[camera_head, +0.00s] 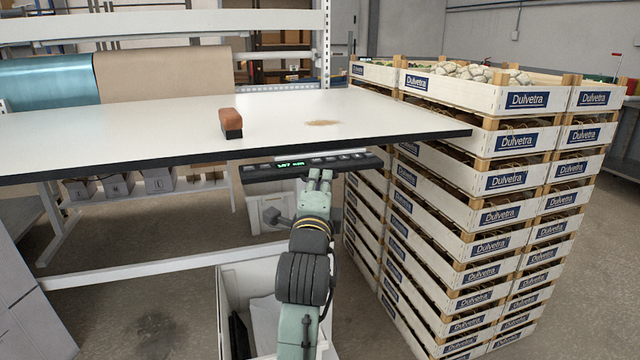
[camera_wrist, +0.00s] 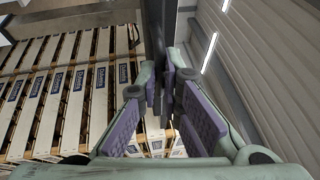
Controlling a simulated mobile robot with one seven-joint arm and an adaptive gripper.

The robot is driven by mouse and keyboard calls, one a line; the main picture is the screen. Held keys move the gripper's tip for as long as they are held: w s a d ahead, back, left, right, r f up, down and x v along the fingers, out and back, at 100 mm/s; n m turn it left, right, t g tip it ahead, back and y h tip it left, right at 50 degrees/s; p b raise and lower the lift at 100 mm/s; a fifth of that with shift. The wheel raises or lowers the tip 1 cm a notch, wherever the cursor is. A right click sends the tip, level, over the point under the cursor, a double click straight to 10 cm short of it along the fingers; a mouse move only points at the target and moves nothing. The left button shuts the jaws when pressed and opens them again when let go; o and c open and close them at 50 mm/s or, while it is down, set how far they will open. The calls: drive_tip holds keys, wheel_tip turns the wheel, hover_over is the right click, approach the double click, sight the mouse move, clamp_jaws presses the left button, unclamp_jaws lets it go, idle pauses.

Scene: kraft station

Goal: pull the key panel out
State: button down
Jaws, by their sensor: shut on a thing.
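The key panel (camera_head: 262,172) is a long dark bar with a green lit display and a row of keys, under the front edge of the white table (camera_head: 170,112). My gripper (camera_head: 320,174) is at the panel's front, right of the display. In the wrist view, the dark bar of the panel (camera_wrist: 158,28) runs down to between the purple-padded fingers of my gripper (camera_wrist: 167,86). They are shut on its edge. The exact contact is partly hidden by the fingertips.
Stacked wooden crates (camera_head: 508,180) with blue labels stand close to the right of my arm. A brown-and-black block (camera_head: 231,122) and a brown powdery patch (camera_head: 323,123) are on the table. A white bin (camera_head: 232,290) stands below, beside my arm.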

drive_tip(key=c, duration=1.8)
unclamp_jaws()
drive_tip(key=shift+o, duration=0.2)
drive_tip(key=s+f, duration=0.1)
drive_tip(key=s, duration=0.6)
drive_tip(key=shift+s+a+f, duration=0.15)
drive_tip(key=shift+a, duration=0.15)
